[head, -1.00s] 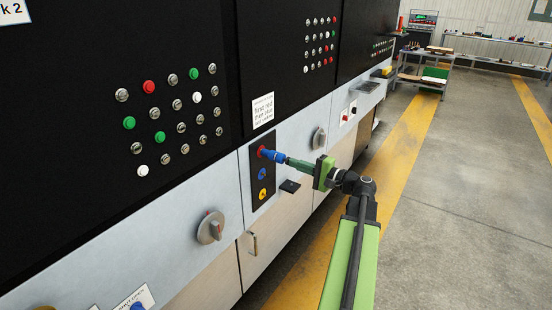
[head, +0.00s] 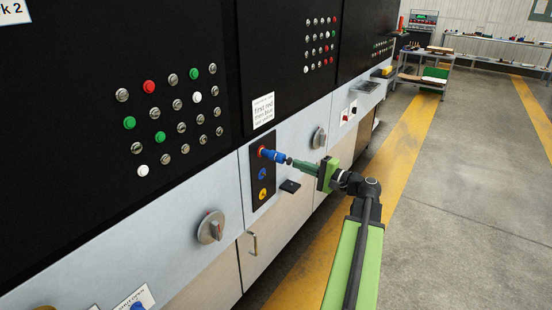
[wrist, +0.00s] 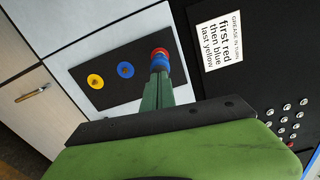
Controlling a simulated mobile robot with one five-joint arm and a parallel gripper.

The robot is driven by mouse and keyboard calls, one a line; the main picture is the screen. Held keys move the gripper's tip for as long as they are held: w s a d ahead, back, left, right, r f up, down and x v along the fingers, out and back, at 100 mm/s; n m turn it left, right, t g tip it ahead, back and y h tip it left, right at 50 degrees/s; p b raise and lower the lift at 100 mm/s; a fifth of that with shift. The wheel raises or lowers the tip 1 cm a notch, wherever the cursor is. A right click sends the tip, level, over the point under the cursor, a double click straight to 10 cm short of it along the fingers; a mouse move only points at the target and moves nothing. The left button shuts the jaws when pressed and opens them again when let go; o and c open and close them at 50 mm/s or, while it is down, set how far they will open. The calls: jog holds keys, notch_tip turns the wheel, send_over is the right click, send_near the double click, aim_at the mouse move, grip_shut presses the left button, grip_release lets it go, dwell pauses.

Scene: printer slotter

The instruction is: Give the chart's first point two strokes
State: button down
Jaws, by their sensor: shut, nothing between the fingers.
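The chart (head: 263,110) is a white card on the black cabinet; in the wrist view (wrist: 222,42) it reads first red, then blue, last yellow. Below it a dark plate holds a red point (head: 261,152), a blue point (head: 262,174) and a yellow point (head: 263,194). A blue cylinder (head: 273,156) with a dark outer end sits at the red point, sticking outward. My gripper (head: 292,162) is shut and empty, its green fingertips just off the cylinder's outer end. In the wrist view the fingers (wrist: 158,76) partly hide the cylinder.
Rotary knobs (head: 210,228) and a handle (head: 253,244) stick out nearby. Button panels fill the black cabinet front. The floor to the right is open.

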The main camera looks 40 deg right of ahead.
jog(key=v, duration=0.4)
dwell(0.5)
jog(key=shift+a, duration=0.1)
dwell(0.3)
